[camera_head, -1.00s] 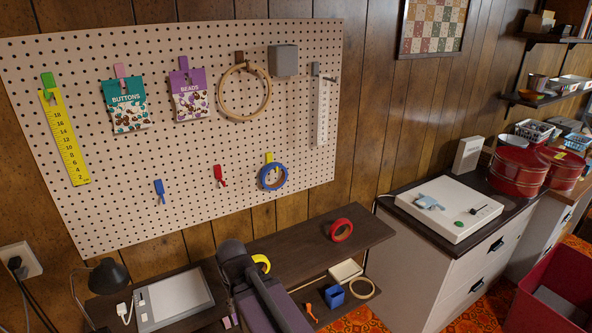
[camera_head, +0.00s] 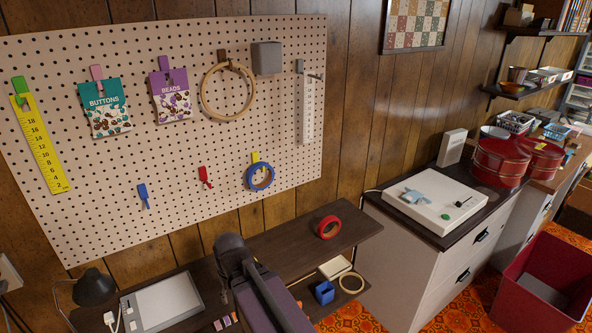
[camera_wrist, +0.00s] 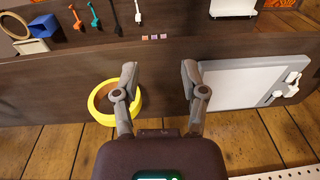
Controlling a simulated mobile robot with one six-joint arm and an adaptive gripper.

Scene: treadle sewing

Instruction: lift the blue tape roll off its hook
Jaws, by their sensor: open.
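The blue tape roll (camera_head: 260,177) hangs on a yellow hook (camera_head: 256,158) low on the right part of the pegboard. It is not in the wrist view. My gripper (camera_wrist: 158,85) is open and empty in the wrist view, its two fingers spread apart over the dark bench top. In the head view my dark arm is at the bottom centre, below and apart from the blue roll, and its fingertips cannot be made out.
A red tape roll (camera_head: 328,227) lies on the dark bench (camera_head: 290,240) below the pegboard (camera_head: 100,150). A yellow tape roll (camera_wrist: 126,112) is beside my left finger. Red and blue hooks (camera_head: 205,177) are left of the blue roll; a wooden hoop (camera_head: 228,90) hangs above.

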